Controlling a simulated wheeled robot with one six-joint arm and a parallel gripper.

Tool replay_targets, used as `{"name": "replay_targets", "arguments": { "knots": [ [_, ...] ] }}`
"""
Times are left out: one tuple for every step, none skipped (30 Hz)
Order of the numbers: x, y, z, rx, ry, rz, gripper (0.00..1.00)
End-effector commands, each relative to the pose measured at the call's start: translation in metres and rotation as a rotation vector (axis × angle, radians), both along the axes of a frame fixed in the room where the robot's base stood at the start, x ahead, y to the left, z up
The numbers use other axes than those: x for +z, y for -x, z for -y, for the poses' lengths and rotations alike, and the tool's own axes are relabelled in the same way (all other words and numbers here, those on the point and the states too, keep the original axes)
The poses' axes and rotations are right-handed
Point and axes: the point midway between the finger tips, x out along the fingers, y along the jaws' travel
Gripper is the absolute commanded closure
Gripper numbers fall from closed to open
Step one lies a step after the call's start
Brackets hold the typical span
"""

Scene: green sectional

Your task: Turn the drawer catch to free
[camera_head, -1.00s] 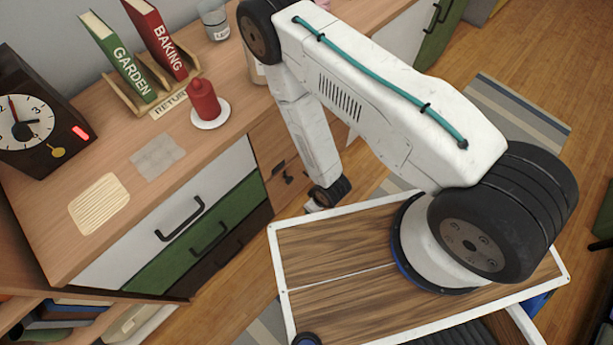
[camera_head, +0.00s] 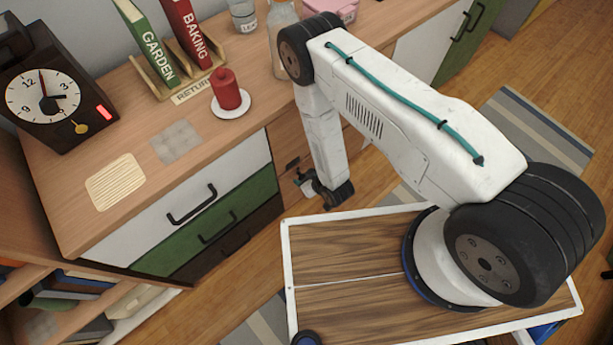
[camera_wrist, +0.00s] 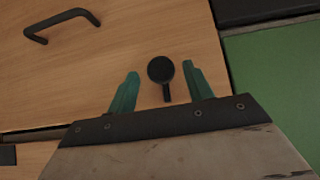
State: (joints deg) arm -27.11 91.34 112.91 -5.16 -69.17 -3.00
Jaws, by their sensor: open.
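The drawer catch (camera_wrist: 160,69) is a black round knob with a short stem pointing down in the wrist view. It sits on a light wooden drawer front (camera_wrist: 110,75). My gripper (camera_wrist: 160,70) is open, its two teal fingers pointing at the drawer front. The catch appears between the fingertips, with a gap on both sides; I cannot tell how far the fingers are from the front. In the head view my gripper (camera_head: 303,181) is low beside the cabinet, partly behind my wrist, and the catch cannot be made out there.
A black bar handle (camera_wrist: 62,24) is on the same wooden front. A green panel (camera_wrist: 275,85) lies to its right. On the cabinet top stand a clock (camera_head: 50,90), a red candle (camera_head: 226,90), books and bottles. Striped rug and open floor lie beyond my base.

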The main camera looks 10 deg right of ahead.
Motion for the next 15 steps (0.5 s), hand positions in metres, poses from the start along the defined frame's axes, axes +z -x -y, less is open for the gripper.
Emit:
{"name": "replay_targets", "arguments": {
  "knots": [
    [-0.0026,-0.0015,-0.0016,0.001,0.0,0.0,0.49],
    [-0.0037,-0.0025,-0.0024,0.001,0.0,0.0,0.49],
    [-0.0046,-0.0033,-0.0031,0.001,0.0,0.0,0.49],
    [-0.0049,-0.0037,-0.0034,0.001,0.0,0.0,0.49],
    [-0.0052,-0.0037,-0.0036,0.001,0.0,0.0,0.49],
    [-0.0054,-0.0038,-0.0037,0.001,0.001,-0.001,0.49],
    [-0.0054,-0.0038,-0.0038,0.001,0.001,-0.001,0.49],
    [-0.0053,-0.0037,-0.0037,0.001,0.001,-0.001,0.49],
    [-0.0052,-0.0037,-0.0037,0.001,0.001,-0.001,0.49],
    [-0.0052,-0.0037,-0.0038,0.001,0.001,-0.001,0.49],
    [-0.0052,-0.0037,-0.0038,0.001,0.001,-0.001,0.52],
    [-0.0051,-0.0036,-0.0038,0.001,0.001,-0.001,0.63],
    [-0.0051,-0.0036,-0.0038,0.001,0.001,-0.001,0.71],
    [-0.005,-0.0036,-0.0039,0.002,0.0,-0.001,0.79],
    [-0.005,-0.0037,-0.0038,0.001,0.001,-0.001,0.91]
  ]
}}
